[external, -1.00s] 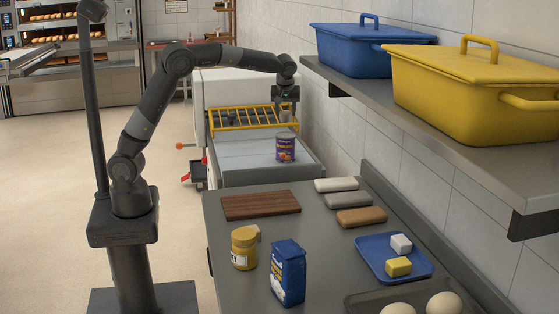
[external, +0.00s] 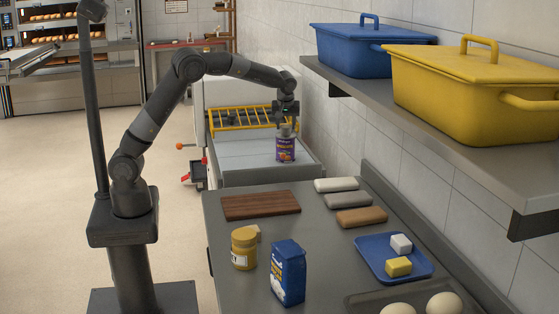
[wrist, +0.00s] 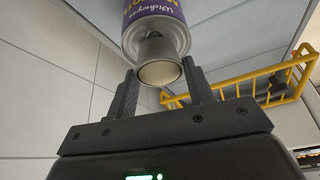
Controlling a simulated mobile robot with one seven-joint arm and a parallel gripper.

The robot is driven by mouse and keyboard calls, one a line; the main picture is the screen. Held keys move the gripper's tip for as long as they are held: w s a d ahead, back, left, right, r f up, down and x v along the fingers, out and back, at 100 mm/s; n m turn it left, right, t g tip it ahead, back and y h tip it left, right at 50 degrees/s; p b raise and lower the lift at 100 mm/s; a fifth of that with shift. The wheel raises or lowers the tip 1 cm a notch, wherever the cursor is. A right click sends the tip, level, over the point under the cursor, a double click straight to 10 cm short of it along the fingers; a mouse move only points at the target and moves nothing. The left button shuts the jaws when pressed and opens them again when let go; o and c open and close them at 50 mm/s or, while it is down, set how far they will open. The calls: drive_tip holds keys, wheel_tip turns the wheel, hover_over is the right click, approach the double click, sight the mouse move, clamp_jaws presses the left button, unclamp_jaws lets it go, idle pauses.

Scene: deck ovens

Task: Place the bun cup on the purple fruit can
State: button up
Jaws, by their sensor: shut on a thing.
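The purple fruit can (external: 285,152) stands upright on the grey surface beyond the front counter. It also shows at the top of the wrist view (wrist: 178,14), with purple label and grey end. The bun cup (external: 285,130), small and grey, is right above the can. In the wrist view the cup (wrist: 160,68) sits between the fingertips, its round pale face towards the camera. My gripper (external: 285,118) points down over the can, shut on the cup. Cup and can overlap in both views; I cannot tell whether the cup's bottom touches the can's lid.
A yellow wire rack (external: 240,118) stands just behind and left of the can. A tiled wall and a shelf with blue (external: 365,50) and yellow (external: 480,85) lidded bins are on the right. The front counter holds a brown board (external: 260,205), a jar and a blue carton.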

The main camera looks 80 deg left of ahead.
drive_tip(key=o, duration=1)
drive_tip(key=shift+f, duration=0.1)
drive_tip(key=shift+c, duration=0.2)
drive_tip(key=v, duration=1.2)
drive_tip(key=s+d+r+m+t+h, duration=0.1)
drive_tip(key=s+d+r+m+h, duration=0.2)
drive_tip(key=s, duration=0.8)
drive_tip(key=s+d+f+m+t, duration=0.1)
drive_tip(key=s+d+m, duration=0.3)
drive_tip(key=s, duration=0.5)
drive_tip(key=s+d+f+m+t+h, duration=0.1)
drive_tip(key=s+d+f+m, duration=0.2)
drive_tip(key=s, duration=0.6)
drive_tip(key=s+d+f+m+t, duration=0.1)
drive_tip(key=s+d+f+m, duration=0.1)
drive_tip(key=s+d+m, duration=0.3)
drive_tip(key=s, duration=0.3)
drive_tip(key=shift+s+d+f, duration=0.2)
drive_tip(key=shift+s+d, duration=0.15)
drive_tip(key=shift+s, duration=0.05)
